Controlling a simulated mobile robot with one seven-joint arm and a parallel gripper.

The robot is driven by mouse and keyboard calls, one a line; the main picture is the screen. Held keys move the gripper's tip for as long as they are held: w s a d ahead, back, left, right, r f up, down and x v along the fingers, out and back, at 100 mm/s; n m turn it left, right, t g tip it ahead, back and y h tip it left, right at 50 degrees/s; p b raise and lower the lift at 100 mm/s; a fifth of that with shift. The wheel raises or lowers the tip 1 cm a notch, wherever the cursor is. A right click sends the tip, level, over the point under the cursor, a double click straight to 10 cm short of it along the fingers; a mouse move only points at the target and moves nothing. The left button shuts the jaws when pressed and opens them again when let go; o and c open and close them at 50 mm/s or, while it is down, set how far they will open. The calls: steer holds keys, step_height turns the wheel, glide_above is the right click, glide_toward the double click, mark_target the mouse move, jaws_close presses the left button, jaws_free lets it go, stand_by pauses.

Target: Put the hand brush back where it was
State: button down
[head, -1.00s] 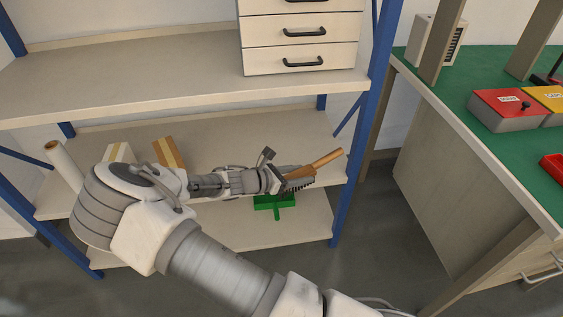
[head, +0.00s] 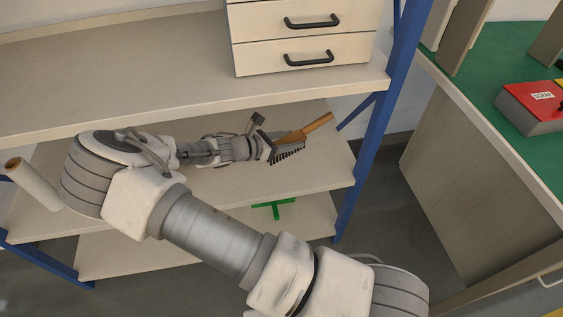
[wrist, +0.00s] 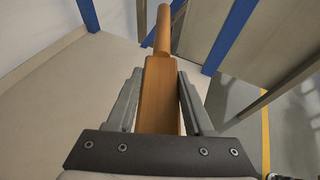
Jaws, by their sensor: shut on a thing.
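The hand brush (head: 305,131) has an orange-brown wooden handle and dark bristles. My gripper (head: 268,146) is shut on its wooden body, with the handle pointing up and to the right and the bristles facing down. In the wrist view the brush (wrist: 161,85) lies between the two grey fingers (wrist: 160,103), its handle pointing away from me. The brush is over the right part of the middle shelf (head: 325,165); I cannot tell whether the bristles touch it.
The upper shelf (head: 130,80) with a drawer unit (head: 305,50) is above and behind the arm. A blue post (head: 375,135) stands right of the brush. A green object (head: 274,208) is on the lower shelf. A white roll (head: 30,182) is at left. A green-topped bench (head: 500,75) is at right.

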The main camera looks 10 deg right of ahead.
steer(key=shift+w, duration=0.2)
step_height(320, 180, down, 10)
steer(key=b, duration=0.4)
steer(key=shift+w, duration=0.1)
steer(key=shift+c, duration=1.4)
jaws_free()
steer(key=shift+f, duration=0.15)
